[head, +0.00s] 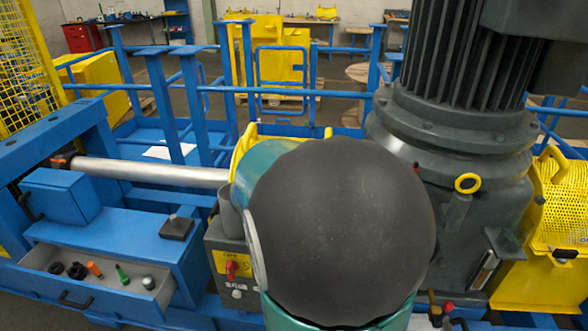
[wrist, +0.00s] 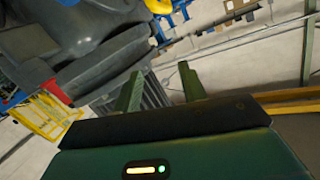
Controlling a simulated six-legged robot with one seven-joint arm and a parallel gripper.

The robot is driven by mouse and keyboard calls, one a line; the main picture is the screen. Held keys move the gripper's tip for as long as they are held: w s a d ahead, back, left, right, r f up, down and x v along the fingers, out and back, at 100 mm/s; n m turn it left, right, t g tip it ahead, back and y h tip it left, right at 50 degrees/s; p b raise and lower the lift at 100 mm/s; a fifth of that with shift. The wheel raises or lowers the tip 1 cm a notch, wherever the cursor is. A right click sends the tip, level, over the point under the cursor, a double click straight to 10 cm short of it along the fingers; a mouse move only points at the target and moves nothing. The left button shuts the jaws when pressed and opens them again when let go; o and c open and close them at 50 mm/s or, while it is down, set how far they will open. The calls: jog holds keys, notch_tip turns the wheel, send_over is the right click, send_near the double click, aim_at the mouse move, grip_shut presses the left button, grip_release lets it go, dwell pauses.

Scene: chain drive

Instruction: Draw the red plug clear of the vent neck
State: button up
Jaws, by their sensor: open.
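A small red piece (head: 416,166), possibly the red plug, shows at the left side of the big grey gear housing (head: 455,160) in the head view, just past my arm. The vent neck cannot be made out there. In the wrist view a red piece (wrist: 54,88) sits at the edge of a grey body (wrist: 75,45); I cannot tell whether it is the same one. My gripper (wrist: 161,85) is open, its two green fingers apart with nothing between them. The red piece lies left of the fingers, apart from them. My arm's dark round joint hides my gripper in the head view.
An open drawer (head: 95,280) with small parts, a silver shaft (head: 150,172) and blue rails (head: 300,93) surround the drive.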

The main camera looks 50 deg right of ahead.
jog(key=s+d+f+m+g+y, duration=0.1)
jog(key=s+d+f+m+g, duration=0.15)
jog(key=s+g, duration=0.5)
jog(key=s+d+f+m+g+y, duration=0.1)
jog(key=s+d+f+m+g, duration=0.1)
jog(key=s+m+g, duration=0.4)
jog(key=shift+n+g, duration=0.25)
jog(key=shift+n, duration=0.7)
jog(key=x, duration=0.5)
jog(key=s+x, duration=0.1)
jog(key=x, duration=0.4)
jog(key=a+x, duration=0.1)
jog(key=x, duration=0.3)
jog(key=shift+s+d+r, duration=0.2)
jog(key=shift+s, duration=0.35)
grip_shut()
